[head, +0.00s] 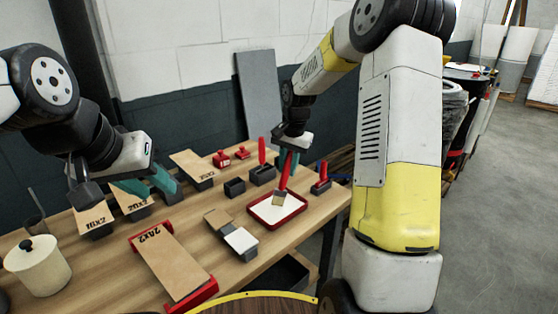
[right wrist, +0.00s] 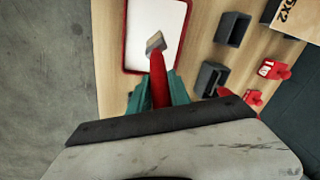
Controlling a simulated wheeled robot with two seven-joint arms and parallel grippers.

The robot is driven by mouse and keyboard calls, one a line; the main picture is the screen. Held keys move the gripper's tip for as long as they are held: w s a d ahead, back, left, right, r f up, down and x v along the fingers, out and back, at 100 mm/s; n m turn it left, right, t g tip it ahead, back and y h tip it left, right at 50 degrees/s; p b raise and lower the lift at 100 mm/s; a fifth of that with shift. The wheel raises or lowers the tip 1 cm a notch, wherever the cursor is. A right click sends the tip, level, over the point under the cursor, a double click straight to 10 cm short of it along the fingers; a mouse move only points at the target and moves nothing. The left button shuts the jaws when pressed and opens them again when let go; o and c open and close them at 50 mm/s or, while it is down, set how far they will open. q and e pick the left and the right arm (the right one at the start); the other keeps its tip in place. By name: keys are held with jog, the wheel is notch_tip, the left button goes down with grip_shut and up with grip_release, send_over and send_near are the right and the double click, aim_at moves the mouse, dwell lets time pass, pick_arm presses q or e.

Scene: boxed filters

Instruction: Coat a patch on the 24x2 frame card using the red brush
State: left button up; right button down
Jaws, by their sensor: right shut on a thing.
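The 24x2 frame card (head: 172,262) lies flat on the table, clamped between red end pieces. My right gripper (head: 288,166) is shut on the red brush (head: 284,180), bristles down. In the right wrist view the brush (right wrist: 158,82) runs forward from between the teal fingers (right wrist: 158,90). Its pale bristles are over the red-rimmed tray (head: 302,211) with a white surface, also in the right wrist view (right wrist: 125,50); I cannot tell whether they touch it. My left gripper (head: 150,187) is open and empty near the other cards at the left.
Other cards (head: 94,218) stand on dark blocks at the back left. A cream lidded pot (head: 38,266) is at the left. Dark holders (head: 235,187), red tools (head: 321,174) and a white-topped block (head: 241,242) surround the tray. The table's right edge is close to the tray.

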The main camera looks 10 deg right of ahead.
jog(key=shift+f, duration=0.6)
dwell(1.6)
jog(key=shift+r, duration=3.55)
